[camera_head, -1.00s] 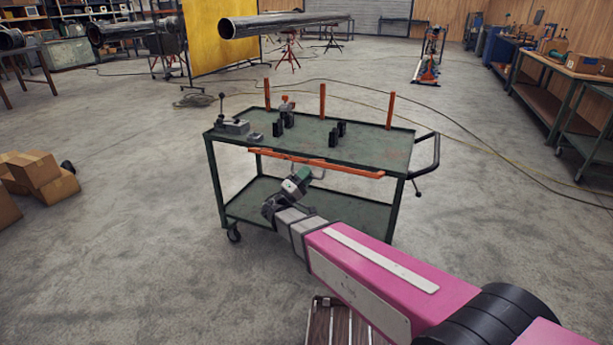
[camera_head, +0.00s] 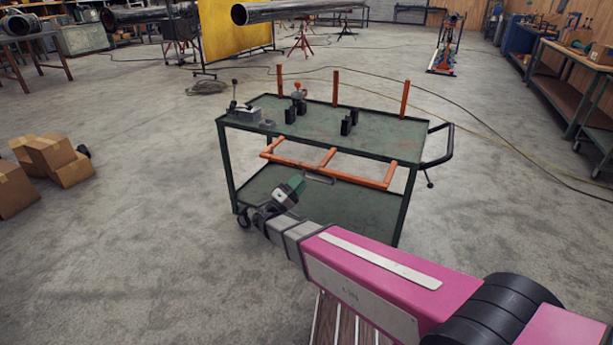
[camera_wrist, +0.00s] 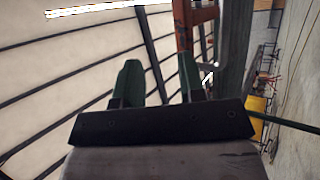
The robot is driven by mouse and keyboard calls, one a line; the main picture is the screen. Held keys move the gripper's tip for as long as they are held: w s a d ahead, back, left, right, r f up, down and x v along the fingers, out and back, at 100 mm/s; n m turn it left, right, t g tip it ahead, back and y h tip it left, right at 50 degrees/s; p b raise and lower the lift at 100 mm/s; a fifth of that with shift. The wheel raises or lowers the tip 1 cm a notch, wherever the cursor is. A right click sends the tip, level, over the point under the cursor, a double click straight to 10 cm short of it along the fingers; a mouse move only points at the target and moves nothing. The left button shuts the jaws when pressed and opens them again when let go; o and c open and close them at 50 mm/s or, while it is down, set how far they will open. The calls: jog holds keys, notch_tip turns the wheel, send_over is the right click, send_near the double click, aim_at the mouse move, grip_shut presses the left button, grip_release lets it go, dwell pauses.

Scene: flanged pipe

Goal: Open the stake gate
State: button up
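The stake gate (camera_head: 320,170) is an orange frame at the front edge of the green cart (camera_head: 340,123), with a long rail and several short bars. It sits below the tabletop edge and stands out towards me. A thin metal loop handle (camera_head: 319,179) shows at its rail. My gripper (camera_head: 299,180) is just left of and close to the handle; whether it touches cannot be told. In the wrist view my gripper (camera_wrist: 160,75) has two green fingers apart with nothing seen between them. An orange bar of the gate (camera_wrist: 196,28) shows beyond the right finger.
Orange stakes (camera_head: 336,88) stand upright along the cart's back edge. Black blocks (camera_head: 349,123) and a lever tool (camera_head: 240,112) lie on top. A push handle (camera_head: 441,150) juts right. Cardboard boxes (camera_head: 52,160) lie left.

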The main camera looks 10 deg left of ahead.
jog(key=shift+s+a+f, duration=0.2)
jog(key=shift+f, duration=0.05)
jog(key=shift+a, duration=0.1)
grip_shut()
jog(key=w+a+f+n+t+y, duration=0.2)
jog(key=a+f+n+t+y, duration=0.35)
jog(key=n, duration=0.75)
jog(key=w+a+f+n+t+y, duration=0.2)
jog(key=a+f+n+t+y, duration=0.15)
jog(key=a+f+n, duration=0.7)
jog(key=w+d+r+n, duration=0.1)
jog(key=w+d+r, duration=0.1)
jog(key=r, duration=0.5)
jog(key=w+d+r+n, duration=0.2)
jog(key=w+r, duration=0.2)
jog(key=r, duration=0.4)
jog(key=shift+w, duration=0.2)
